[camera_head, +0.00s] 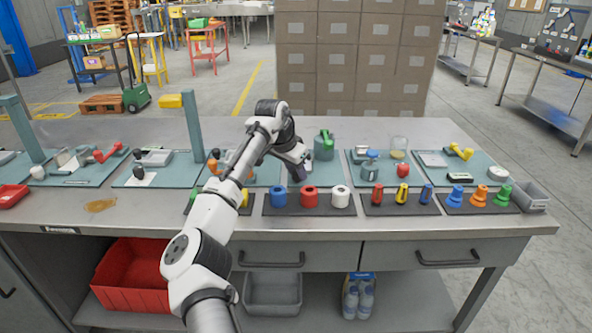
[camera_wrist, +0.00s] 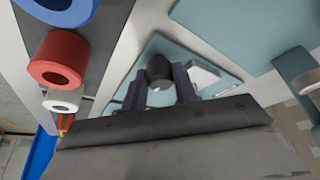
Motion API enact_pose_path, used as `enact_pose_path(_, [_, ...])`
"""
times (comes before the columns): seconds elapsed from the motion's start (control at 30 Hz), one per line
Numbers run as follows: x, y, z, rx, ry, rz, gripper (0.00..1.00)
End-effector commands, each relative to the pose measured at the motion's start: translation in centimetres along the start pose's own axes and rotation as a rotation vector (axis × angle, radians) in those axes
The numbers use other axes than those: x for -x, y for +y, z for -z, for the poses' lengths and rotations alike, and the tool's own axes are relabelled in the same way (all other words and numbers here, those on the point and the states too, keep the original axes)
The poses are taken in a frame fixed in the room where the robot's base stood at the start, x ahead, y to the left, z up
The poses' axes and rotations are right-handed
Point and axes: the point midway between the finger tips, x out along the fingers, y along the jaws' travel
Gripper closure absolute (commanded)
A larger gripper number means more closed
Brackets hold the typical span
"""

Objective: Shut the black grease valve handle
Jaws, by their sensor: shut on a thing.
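My gripper (camera_head: 301,172) reaches down over a teal mat in the middle of the bench. In the wrist view its two dark fingers (camera_wrist: 161,84) stand on either side of a black rounded handle (camera_wrist: 160,95) and are shut on it. A pale grey block (camera_wrist: 204,77) lies on the mat beside the fingers. In the head view my gripper hides most of the handle, so its angle and the valve body under it cannot be made out.
A teal cylinder with a green top (camera_head: 323,146) stands close to the right of my gripper. Blue (camera_head: 278,196), red (camera_head: 309,196) and white (camera_head: 340,196) rolls stand in front of it. More mats with parts lie to both sides. Stacked cartons (camera_head: 358,60) rise behind the bench.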

Motion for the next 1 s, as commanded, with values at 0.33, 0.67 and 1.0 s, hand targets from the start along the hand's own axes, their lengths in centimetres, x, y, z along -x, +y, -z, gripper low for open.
enact_pose_path(0.33, [0.1, 0.29, 0.15, 0.168, 0.0, 0.066, 0.94])
enact_pose_path(0.67, [0.16, 0.49, 0.26, 0.453, -0.001, 0.184, 0.94])
enact_pose_path(1.0, [0.2, 0.64, 0.4, 0.752, -0.003, 0.309, 0.94])
